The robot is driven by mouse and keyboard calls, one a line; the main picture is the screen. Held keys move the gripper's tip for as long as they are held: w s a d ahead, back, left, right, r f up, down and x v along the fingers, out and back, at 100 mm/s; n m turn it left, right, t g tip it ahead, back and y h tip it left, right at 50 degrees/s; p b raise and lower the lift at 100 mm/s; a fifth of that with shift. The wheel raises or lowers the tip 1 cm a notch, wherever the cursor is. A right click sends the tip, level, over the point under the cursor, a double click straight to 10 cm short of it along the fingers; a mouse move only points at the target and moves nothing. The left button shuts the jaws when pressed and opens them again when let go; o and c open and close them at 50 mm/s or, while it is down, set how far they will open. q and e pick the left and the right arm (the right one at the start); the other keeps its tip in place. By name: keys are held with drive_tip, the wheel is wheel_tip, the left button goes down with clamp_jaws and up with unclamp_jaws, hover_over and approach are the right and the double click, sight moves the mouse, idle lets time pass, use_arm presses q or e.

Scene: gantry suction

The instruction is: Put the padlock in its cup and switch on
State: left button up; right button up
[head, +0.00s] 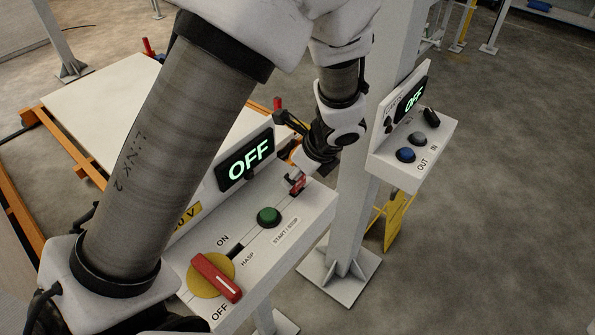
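My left gripper (303,168) points down over the far right end of the white control box (312,207). Its fingers are shut on a small red padlock (297,184), partly covered by the fingers. I cannot tell whether the padlock touches the box, and I cannot make out a cup there. The switch is a red handle (217,278) on a yellow disc (203,270), turned toward the OFF label. The box's display (249,161) reads OFF. The hasp slot (237,252) beside the switch looks empty. My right gripper is not in view.
A green start/stop button (268,217) sits between the slot and the padlock. A grey post (352,225) stands close right of the gripper, carrying a second panel (437,140) with IN and OUT buttons and an OFF display. A pale board (105,110) lies behind left.

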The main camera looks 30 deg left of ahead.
use_arm(q)
drive_tip(key=shift+f+b, duration=0.5)
drive_tip(key=shift+f, duration=0.3)
drive_tip(key=o, duration=1.3)
drive_tip(key=v, duration=0.7)
drive_tip(key=shift+d+r, duration=0.2)
drive_tip(key=shift+r, duration=0.15)
drive_tip(key=shift+a, duration=0.1)
drive_tip(key=c, duration=0.4)
